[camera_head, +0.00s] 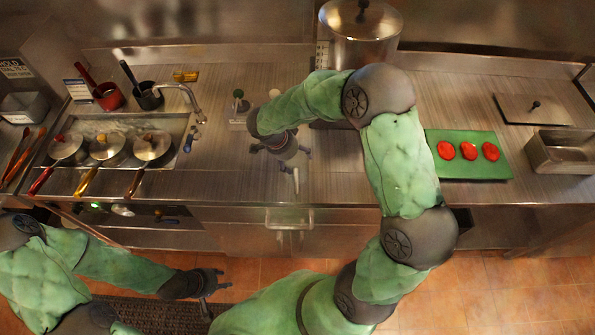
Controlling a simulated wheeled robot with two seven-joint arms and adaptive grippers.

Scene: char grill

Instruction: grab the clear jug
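I cannot make out a clear jug for certain in the head view; my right arm covers part of the counter. My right gripper (283,160) hangs over the front of the steel counter (225,170), in the middle of the view. Its dark finger parts stick out to either side, but its fingertips and anything between them are unclear. My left gripper (217,284) is low at the left, in front of the counter and over the floor. Its fingers are small and dark, and I see no object held in it.
Several lidded pans (103,146) stand at the left beside a faucet (186,97). A large pot (361,35) stands at the back. A green board (466,173) with red patties and a steel tray (563,152) are at the right. Small dark-topped items (239,106) stand behind my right gripper.

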